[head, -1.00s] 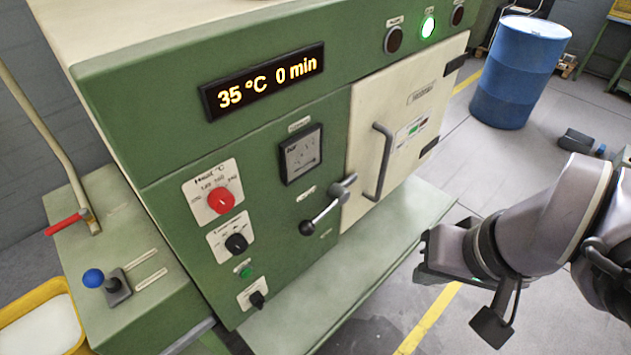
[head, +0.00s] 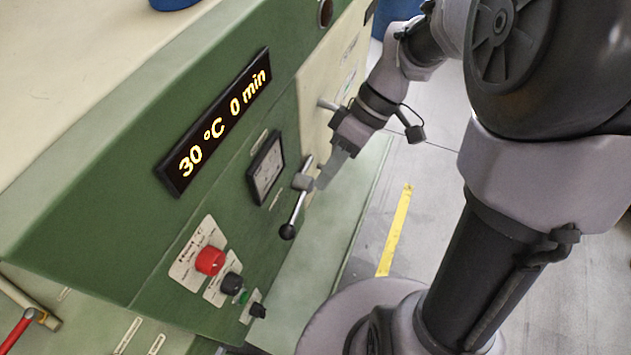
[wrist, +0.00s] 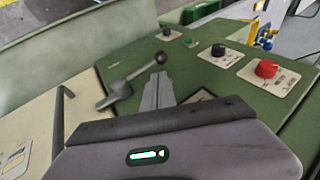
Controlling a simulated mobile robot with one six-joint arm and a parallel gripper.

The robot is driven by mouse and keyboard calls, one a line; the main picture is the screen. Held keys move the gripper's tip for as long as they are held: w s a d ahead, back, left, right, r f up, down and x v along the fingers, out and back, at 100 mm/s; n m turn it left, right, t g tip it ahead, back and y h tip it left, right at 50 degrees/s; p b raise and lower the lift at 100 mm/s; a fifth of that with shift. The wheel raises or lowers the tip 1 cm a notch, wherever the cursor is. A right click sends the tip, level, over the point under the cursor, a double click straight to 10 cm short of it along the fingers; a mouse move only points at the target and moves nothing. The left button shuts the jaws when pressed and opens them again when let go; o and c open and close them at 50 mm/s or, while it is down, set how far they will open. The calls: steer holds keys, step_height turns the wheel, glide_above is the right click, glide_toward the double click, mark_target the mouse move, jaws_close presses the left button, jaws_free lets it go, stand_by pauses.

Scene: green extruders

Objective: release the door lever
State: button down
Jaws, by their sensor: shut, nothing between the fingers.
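The door lever (head: 295,207) is a metal bar with a black ball at its lower end, on a hub on the green front panel. In the wrist view the lever (wrist: 142,72) slants from its hub at left up to the black ball. My gripper (head: 322,184) is shut and empty, its fingertips close to the right of the hub. In the wrist view the shut fingers (wrist: 158,86) are just right of the lever's bar; I cannot tell whether they touch it. The cream door (head: 312,88) is flush with the panel and looks shut, its handle partly hidden by my arm.
A gauge (head: 266,168) sits left of the lever. A red knob (head: 210,261) and a black knob (head: 231,284) stick out lower on the panel. The display (head: 213,123) reads 30 °C, 0 min. A pale green ledge (head: 345,215) runs below the door.

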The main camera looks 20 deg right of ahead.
mark_target(292, 226)
steer(key=b+x, duration=0.4)
steer(key=x, duration=0.7)
steer(key=shift+a+f, duration=0.2)
steer(key=shift+f, duration=0.05)
